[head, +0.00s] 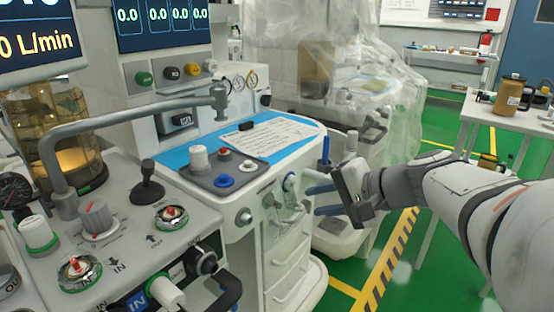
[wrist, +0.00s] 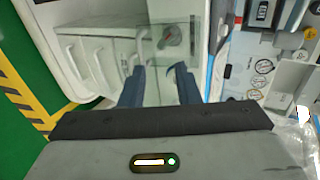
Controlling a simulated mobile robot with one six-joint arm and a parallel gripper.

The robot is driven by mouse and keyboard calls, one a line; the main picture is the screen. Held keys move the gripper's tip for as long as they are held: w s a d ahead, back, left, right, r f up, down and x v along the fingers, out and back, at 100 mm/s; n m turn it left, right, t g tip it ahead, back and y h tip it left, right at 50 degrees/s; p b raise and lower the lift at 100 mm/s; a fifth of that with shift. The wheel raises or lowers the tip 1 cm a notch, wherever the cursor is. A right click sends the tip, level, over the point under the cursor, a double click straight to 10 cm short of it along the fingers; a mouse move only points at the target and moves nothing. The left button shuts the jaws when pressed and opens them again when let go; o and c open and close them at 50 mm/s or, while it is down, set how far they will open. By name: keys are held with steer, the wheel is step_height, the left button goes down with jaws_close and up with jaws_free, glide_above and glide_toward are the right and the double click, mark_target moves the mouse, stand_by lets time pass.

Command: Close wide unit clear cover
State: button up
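The wide unit is a white cart (head: 262,262) with drawers on its front. A clear cover (wrist: 165,40), a see-through pane, shows in the wrist view beyond and between my fingertips, over a grey round part. In the head view, clear material (head: 291,190) shows at the cart's upper front, but its edges are hard to make out. My gripper (head: 312,199) is at the right of the cart front, with its fingers pointing left toward it. In the wrist view my gripper (wrist: 160,68) has its two blue fingers apart. I cannot tell whether they touch the pane.
Papers (head: 262,137) lie on the blue cart top (head: 205,150). A plastic-draped machine (head: 345,75) stands behind. A white table (head: 490,118) with bottles is at the right. Green floor (head: 400,275) with striped tape is open right of the cart.

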steer(key=p+v, duration=0.2)
steer(key=v, duration=0.5)
steer(key=shift+s+d+r, duration=0.2)
steer(key=shift+d, duration=0.05)
